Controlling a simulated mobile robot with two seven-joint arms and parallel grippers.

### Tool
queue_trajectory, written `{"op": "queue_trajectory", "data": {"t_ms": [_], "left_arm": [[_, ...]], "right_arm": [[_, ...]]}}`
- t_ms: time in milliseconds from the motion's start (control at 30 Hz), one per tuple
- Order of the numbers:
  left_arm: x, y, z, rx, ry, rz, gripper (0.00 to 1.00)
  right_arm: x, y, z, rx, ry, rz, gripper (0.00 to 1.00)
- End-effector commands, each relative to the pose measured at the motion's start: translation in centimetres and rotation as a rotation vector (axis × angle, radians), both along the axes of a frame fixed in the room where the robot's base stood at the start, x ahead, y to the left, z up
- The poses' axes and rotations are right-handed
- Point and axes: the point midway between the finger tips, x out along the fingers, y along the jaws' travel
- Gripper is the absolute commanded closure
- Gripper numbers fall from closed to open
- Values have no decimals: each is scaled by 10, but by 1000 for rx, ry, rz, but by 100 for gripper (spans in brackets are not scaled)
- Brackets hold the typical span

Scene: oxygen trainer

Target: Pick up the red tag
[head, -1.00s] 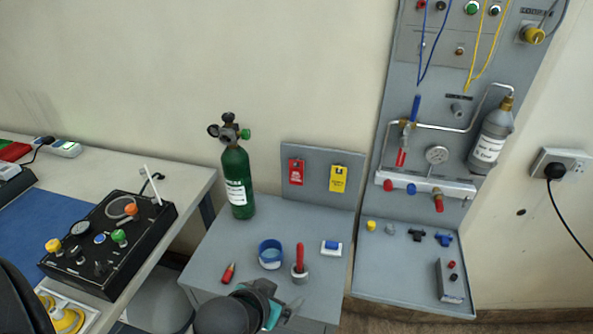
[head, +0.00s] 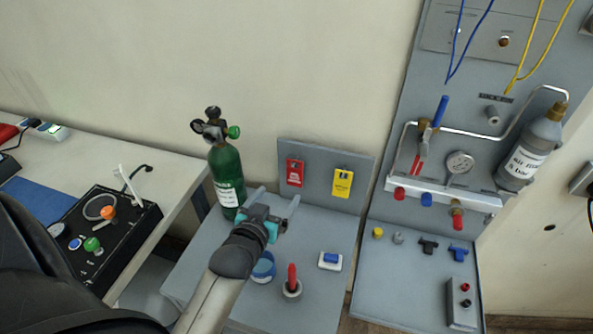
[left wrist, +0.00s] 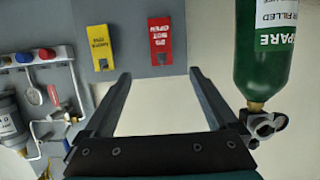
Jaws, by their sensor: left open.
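The red tag (head: 295,173) hangs on the upright grey board (head: 318,183) at the back of the small grey table, left of a yellow tag (head: 342,183). In the left wrist view, which shows the scene upside down, the red tag (left wrist: 167,42) lies ahead of the gap between my fingers, apart from them. My left gripper (head: 274,200) is open and empty, in front of the board and below the red tag in the head view. Its two fingers (left wrist: 158,92) show spread in the wrist view. My right gripper is not in view.
A green oxygen cylinder (head: 227,178) stands close to the left of my left gripper. A blue cup (head: 263,268), a red-handled item (head: 291,280) and a blue-and-white block (head: 330,261) are on the table. A grey panel with pipes (head: 440,150) stands to the right.

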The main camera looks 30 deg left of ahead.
Motion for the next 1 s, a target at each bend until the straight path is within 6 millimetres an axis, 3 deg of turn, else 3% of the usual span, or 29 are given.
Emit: {"op": "queue_trajectory", "data": {"t_ms": [133,400,667,1000], "left_arm": [[25,6,-8,0,-2,0,7],[62,15,-20,0,-1,0,7],[73,18,-24,1,1,0,7],[108,28,-39,0,-1,-1,7]], "right_arm": [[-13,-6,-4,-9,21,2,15],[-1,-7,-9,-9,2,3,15],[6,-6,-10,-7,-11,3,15],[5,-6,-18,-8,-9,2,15]]}}
